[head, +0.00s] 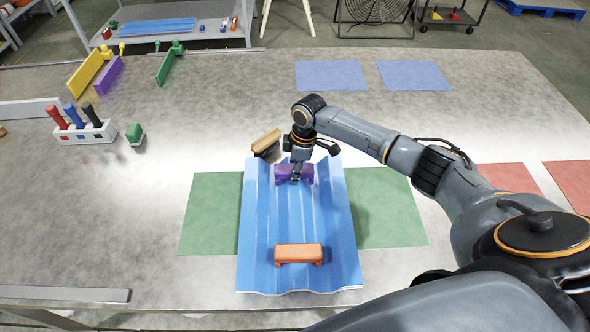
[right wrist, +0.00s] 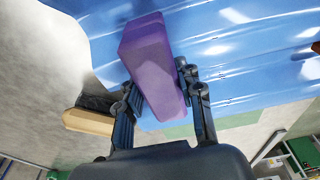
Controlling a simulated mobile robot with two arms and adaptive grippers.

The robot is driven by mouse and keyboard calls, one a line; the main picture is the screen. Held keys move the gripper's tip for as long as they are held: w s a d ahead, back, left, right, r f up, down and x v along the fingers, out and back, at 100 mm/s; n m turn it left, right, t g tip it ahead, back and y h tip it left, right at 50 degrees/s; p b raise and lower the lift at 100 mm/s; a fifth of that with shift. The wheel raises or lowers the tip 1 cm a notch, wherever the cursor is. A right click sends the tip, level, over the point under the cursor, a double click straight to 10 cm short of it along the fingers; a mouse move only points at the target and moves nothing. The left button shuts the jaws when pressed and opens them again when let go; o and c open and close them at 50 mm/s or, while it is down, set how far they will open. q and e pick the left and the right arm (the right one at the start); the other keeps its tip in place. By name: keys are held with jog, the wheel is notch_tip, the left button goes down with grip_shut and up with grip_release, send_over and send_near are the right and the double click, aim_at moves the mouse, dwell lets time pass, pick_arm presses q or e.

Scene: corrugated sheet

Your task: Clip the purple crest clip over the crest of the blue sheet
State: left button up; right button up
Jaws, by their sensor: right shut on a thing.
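The blue corrugated sheet (head: 258,235) lies on the table, over a green mat. The purple crest clip (head: 308,174) is at the sheet's far end, around its middle crest as seen from the head; I cannot tell whether it is seated on the crest. My right gripper (head: 296,178) is shut on the clip from above. In the right wrist view the clip (right wrist: 150,55) sits between the two dark fingers (right wrist: 160,105), with the blue sheet (right wrist: 235,50) beneath or behind it. An orange clip (head: 298,252) sits across the sheet's near end. My left gripper is out of view.
A wooden-handled brush (head: 266,142) lies just beyond the sheet's far left corner. A white holder (head: 90,133) with coloured tools and a green object (head: 135,134) stand at left. Yellow, purple and green upright pieces stand at the back left. Blue mats (head: 331,75) lie at the back.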

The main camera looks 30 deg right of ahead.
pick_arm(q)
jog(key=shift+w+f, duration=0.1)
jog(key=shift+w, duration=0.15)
pick_arm(e)
jog(key=shift+s+a+f, duration=0.1)
jog(key=shift+s+f, duration=0.35)
jog(key=shift+f, duration=0.25)
jog(key=o, duration=1.2)
jog(key=shift+c, duration=0.2)
jog(key=shift+o, duration=0.7)
jog(key=shift+w+f, duration=0.1)
jog(key=shift+w, duration=0.05)
jog(key=shift+w+f, duration=0.1)
jog(key=shift+w, duration=0.1)
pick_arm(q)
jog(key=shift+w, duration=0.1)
pick_arm(e)
jog(key=shift+s+r, duration=0.1)
jog(key=shift+r, duration=0.1)
